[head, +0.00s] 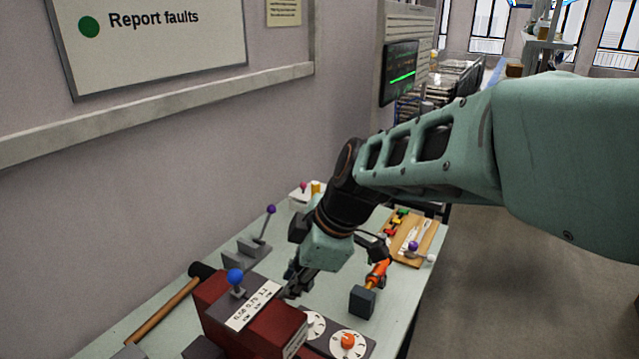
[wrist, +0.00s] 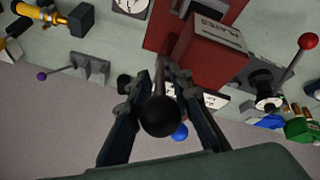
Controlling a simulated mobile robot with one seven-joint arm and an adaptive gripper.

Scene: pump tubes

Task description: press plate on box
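The dark red box (head: 290,332) stands at the near part of the bench, with a white lettered plate (head: 253,305) on its top. In the wrist view the red box (wrist: 215,55) carries a label that seems to read "PLATES". My gripper (head: 291,288) is low at the box's back right corner. In the wrist view my gripper's fingers (wrist: 167,74) come together around the shaft of a black-knobbed lever (wrist: 160,115), which runs up toward the red box. The knob sits between the fingers, near the camera. In the head view my gripper hides this lever.
A blue-knobbed lever (head: 236,277) rises beside the plate, and a wooden handle (head: 163,310) lies to the left. Dials (head: 347,342), an orange tool (head: 377,275), a dark block (head: 362,301) and a purple-knobbed lever (head: 271,210) are nearby. The wall borders the bench's left.

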